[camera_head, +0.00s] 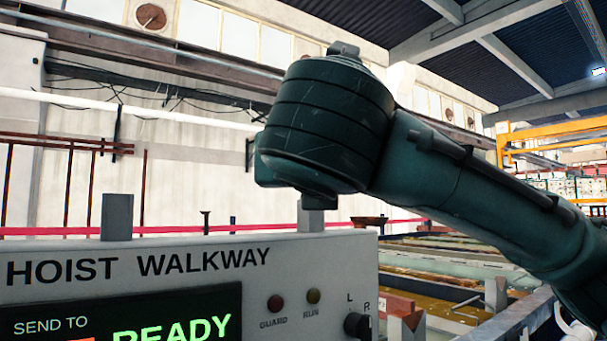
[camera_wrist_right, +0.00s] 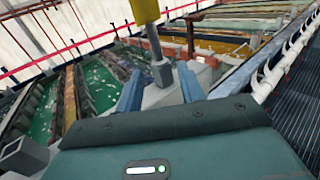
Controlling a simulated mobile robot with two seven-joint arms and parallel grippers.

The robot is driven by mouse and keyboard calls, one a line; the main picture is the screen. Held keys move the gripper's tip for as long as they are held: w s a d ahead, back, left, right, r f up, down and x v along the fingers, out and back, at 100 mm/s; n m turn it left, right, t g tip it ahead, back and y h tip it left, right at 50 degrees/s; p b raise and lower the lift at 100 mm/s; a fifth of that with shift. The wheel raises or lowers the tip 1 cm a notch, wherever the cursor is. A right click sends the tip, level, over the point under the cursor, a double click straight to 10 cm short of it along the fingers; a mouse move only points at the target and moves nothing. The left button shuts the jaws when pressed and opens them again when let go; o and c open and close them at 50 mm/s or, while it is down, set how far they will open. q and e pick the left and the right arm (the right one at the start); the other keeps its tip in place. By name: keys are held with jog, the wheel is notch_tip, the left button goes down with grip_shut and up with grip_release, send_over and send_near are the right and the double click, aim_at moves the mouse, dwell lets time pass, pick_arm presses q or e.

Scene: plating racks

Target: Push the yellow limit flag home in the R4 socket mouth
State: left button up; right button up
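In the right wrist view a yellow flag (camera_wrist_right: 145,11) shows at the top edge, partly cut off, on a grey stem (camera_wrist_right: 157,45) with a wider foot. My right gripper (camera_wrist_right: 160,78) has its two blue fingers apart, one on each side of the foot, with gaps visible between. A grey block (camera_wrist_right: 164,96) lies below the foot between the fingers; I cannot tell how deep the foot sits or which socket this is. In the head view my right arm hides the flag and the gripper fingers. My left gripper is in neither view.
A grey console (camera_head: 190,262) marked HOIST WALKWAY has a lit READY display (camera_head: 170,325) and a knob (camera_head: 356,325). Grey posts (camera_head: 117,217) (camera_head: 310,219) rise behind its top edge. Tanks (camera_wrist_right: 110,80) lie beyond, with a walkway grating (camera_wrist_right: 290,100) at the right.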

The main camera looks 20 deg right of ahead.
jog(key=p+x, duration=0.1)
jog(key=x, duration=0.2)
jog(key=p+x, duration=0.1)
jog(key=x, duration=0.3)
jog(key=p+x, duration=0.1)
jog(key=x, duration=0.2)
jog(key=shift+w+a+p, duration=0.25)
jog(key=shift+w+p, duration=0.05)
jog(key=shift+p, duration=0.1)
jog(key=shift+w+d+f, duration=0.1)
jog(key=shift+w+d, duration=0.05)
jog(key=shift+w, duration=0.3)
jog(key=shift+c, duration=0.5)
grip_shut()
